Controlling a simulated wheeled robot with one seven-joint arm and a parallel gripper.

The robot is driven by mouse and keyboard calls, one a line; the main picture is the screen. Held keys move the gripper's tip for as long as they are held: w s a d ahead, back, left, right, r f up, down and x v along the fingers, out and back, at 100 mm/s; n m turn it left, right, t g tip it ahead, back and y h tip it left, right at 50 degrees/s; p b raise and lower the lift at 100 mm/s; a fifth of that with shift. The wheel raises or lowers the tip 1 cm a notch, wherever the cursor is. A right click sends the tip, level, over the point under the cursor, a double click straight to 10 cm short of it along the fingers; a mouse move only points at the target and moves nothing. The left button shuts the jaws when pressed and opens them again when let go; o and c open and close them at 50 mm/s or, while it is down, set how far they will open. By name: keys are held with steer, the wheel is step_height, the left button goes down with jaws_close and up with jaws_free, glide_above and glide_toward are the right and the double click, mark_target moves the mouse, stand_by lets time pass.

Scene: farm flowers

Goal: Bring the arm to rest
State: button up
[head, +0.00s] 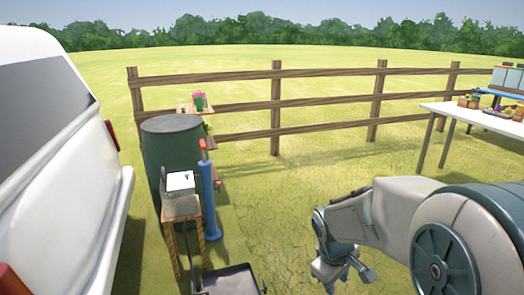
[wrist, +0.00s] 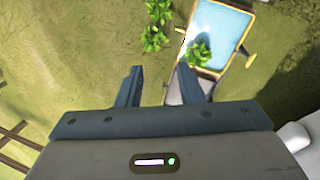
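My arm reaches in from the right side of the head view, its wrist bent down. My gripper (head: 343,278) hangs in the air over the grass, apart from the things around it. In the wrist view my gripper (wrist: 160,75) has its two fingers spread apart. Only ground shows between the fingers, so it looks open and empty.
At the left are a white vehicle (head: 50,150), a dark green barrel (head: 172,150), a blue pump (head: 208,200) and a small wooden stand (head: 187,235). A white table (head: 470,115) stands right, before a wooden fence (head: 277,107).

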steer(key=s+a+r+m+t+y+p, duration=0.1)
steer(key=s+a+r+m+y+p, duration=0.1)
steer(key=s+r+m+p, duration=0.5)
steer(key=s+r+p, duration=0.2)
steer(key=s+r, duration=0.4)
steer(key=r, duration=0.3)
steer(key=shift+s+a+r, duration=0.3)
steer(key=shift+a, duration=0.05)
